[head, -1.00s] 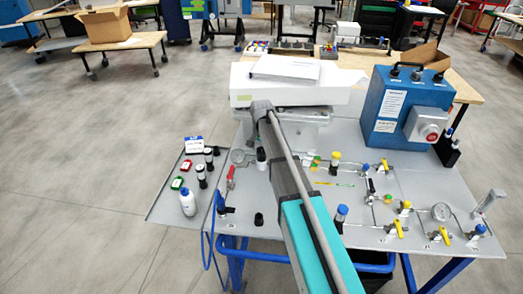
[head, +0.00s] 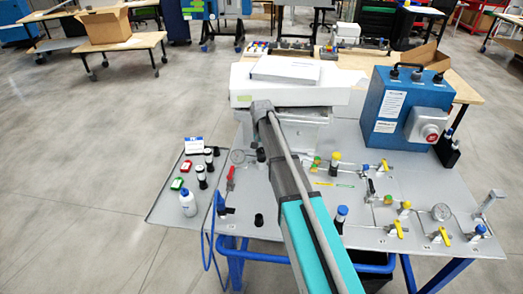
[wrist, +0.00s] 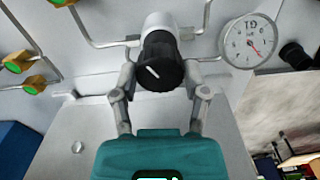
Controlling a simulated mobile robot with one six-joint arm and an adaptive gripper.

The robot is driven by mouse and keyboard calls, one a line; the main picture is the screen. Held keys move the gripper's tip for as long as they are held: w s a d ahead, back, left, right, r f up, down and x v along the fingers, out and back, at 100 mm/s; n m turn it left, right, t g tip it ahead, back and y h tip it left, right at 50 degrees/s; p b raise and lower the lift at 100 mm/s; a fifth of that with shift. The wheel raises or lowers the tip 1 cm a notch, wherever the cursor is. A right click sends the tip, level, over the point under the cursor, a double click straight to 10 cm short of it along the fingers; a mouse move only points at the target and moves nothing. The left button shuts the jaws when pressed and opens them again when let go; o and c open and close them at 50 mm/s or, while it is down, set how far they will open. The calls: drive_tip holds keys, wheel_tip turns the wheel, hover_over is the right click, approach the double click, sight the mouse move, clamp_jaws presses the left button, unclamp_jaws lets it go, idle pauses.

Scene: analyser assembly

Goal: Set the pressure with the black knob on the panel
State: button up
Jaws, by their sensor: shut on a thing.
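The black knob (wrist: 161,68) sits on a white round body on the grey panel (wrist: 90,112) in the wrist view. A white line on its face points up and left. My gripper (wrist: 160,76) has one finger on each side of the knob and is shut on it. A round pressure gauge (wrist: 248,42) with a red needle is right of the knob; its fine scale is too small to read. In the head view the gauge (head: 238,157) shows left of my arm, which hides my gripper and most of the knob.
Yellow-handled valves (head: 397,229), pipes and a second gauge (head: 441,212) cover the panel's right side. A blue box (head: 385,110) stands behind them. A white bottle (head: 188,203) and dark-capped vials stand at the left. Another black knob (head: 259,220) is near the front edge.

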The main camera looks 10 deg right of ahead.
sight(261, 150)
drive_tip(key=shift+n, duration=1.1)
drive_tip(key=o, duration=1.1)
drive_tip(key=shift+o, duration=0.2)
drive_tip(key=shift+m, duration=0.5)
drive_tip(key=m, duration=0.3)
drive_tip(key=shift+m, duration=0.3)
wheel_tip(261, 150, up, 14)
drive_tip(key=p, duration=1.3)
drive_tip(key=shift+p, duration=0.4)
drive_tip(key=shift+f, duration=0.1)
